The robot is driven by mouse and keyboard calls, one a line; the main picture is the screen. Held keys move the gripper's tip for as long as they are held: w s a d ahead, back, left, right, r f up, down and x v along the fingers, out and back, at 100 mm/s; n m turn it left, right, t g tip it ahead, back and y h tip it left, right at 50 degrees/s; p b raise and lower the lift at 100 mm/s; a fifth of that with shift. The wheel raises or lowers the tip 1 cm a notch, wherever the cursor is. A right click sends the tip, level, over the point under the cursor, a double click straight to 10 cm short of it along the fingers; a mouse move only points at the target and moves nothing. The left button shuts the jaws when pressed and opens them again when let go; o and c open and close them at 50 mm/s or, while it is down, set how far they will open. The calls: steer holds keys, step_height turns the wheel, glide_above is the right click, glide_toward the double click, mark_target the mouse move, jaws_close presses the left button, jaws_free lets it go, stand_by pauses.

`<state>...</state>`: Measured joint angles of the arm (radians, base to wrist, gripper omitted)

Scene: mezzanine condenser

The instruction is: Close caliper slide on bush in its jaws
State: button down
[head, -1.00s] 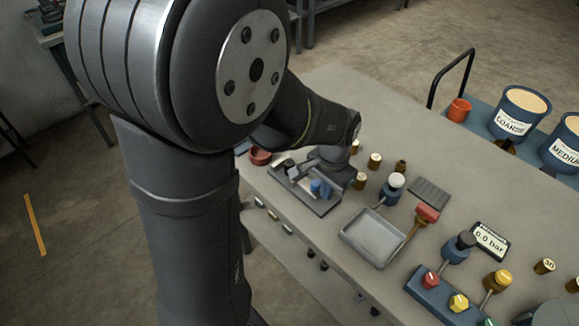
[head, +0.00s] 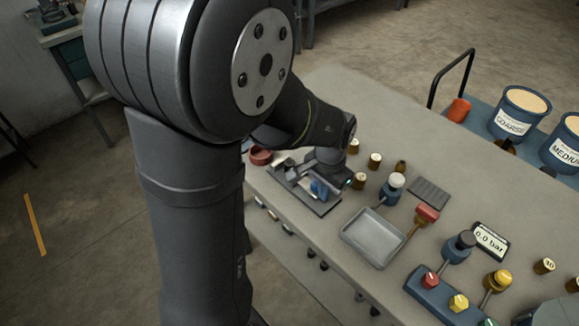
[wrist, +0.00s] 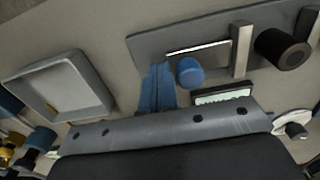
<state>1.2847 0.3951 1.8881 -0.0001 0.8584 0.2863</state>
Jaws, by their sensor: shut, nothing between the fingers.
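The caliper lies on a dark plate (wrist: 150,45); its plate also shows in the head view (head: 322,208). The dark cylindrical bush (wrist: 282,50) stands between a pale slide jaw (wrist: 242,48) and another jaw (wrist: 312,22) at the right edge of the wrist view. The slide jaw is very close to the bush; I cannot tell whether they touch. A blue round knob (wrist: 190,72) sits left of the slide jaw. My gripper (wrist: 158,72), with blue fingertips, is shut and empty just left of the knob. Contact there is unclear.
A grey tray (head: 372,238) lies right of the caliper, also in the wrist view (wrist: 58,84). A red bowl (head: 260,156) stands behind the plate's left end. Several brass weights, such as one (head: 360,181), stand near my gripper. A small display (wrist: 222,97) faces the wrist camera.

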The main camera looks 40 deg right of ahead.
mark_target(315, 182)
steer(key=shift+w, duration=1.55)
steer(key=shift+s, duration=0.2)
stand_by(0.4)
steer(key=shift+s, duration=0.45)
steer(key=shift+r, duration=3.5)
step_height(315, 182, down, 7)
steer(key=shift+f, duration=0.1)
steer(key=shift+w, duration=0.25)
steer(key=shift+r, duration=0.2)
